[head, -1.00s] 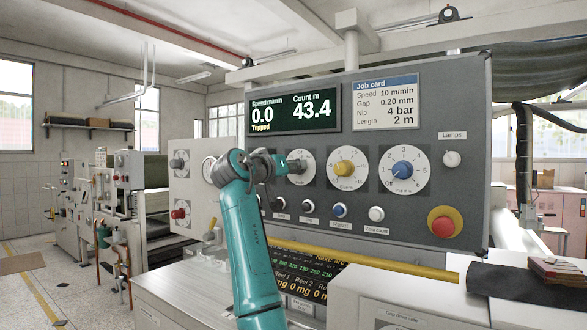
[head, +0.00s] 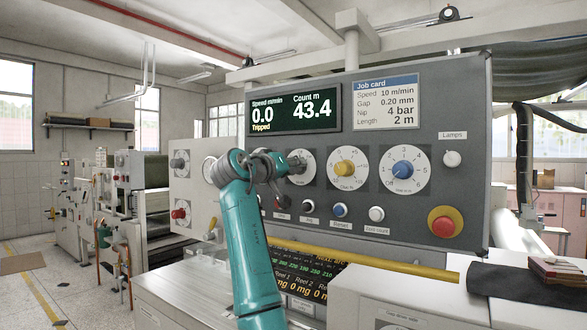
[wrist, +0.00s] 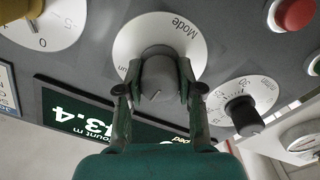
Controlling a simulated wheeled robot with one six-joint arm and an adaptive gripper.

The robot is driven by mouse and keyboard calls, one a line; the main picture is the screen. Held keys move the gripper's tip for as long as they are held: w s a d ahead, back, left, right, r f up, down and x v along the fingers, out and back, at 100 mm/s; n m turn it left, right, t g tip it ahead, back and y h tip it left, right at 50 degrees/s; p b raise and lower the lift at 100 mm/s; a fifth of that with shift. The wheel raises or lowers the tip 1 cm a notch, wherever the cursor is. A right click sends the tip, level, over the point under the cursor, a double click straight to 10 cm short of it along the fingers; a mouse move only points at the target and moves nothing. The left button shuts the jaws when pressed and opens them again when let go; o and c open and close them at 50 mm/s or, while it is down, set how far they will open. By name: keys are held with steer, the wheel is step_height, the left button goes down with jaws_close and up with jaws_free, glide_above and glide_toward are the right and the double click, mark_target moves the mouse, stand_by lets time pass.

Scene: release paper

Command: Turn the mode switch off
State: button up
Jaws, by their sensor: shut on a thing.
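The mode switch is a grey knob on a white round dial marked "Mode", seen upside down in the wrist view; the knob (wrist: 160,82) sits between my gripper's two fingers. My gripper (wrist: 157,92) is shut on this knob, one finger on each side. A pale line on the knob points down and to the left in the wrist view. In the head view the mode dial (head: 305,168) is partly behind my gripper (head: 285,164), and the knob's setting cannot be read there. The Off mark is not readable.
A yellow knob (head: 344,168) and a blue knob (head: 403,170) are on dials to the right. A red stop button (head: 443,226) is at the panel's lower right. The display (head: 294,110) above reads 0.0, 43.4 and "Tripped". Small buttons line the panel below the dials.

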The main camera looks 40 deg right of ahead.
steer(key=o, duration=1.2)
steer(key=shift+a, duration=0.15)
steer(key=v, duration=1.1)
steer(key=shift+s+a, duration=0.1)
steer(key=shift+a, duration=0.3)
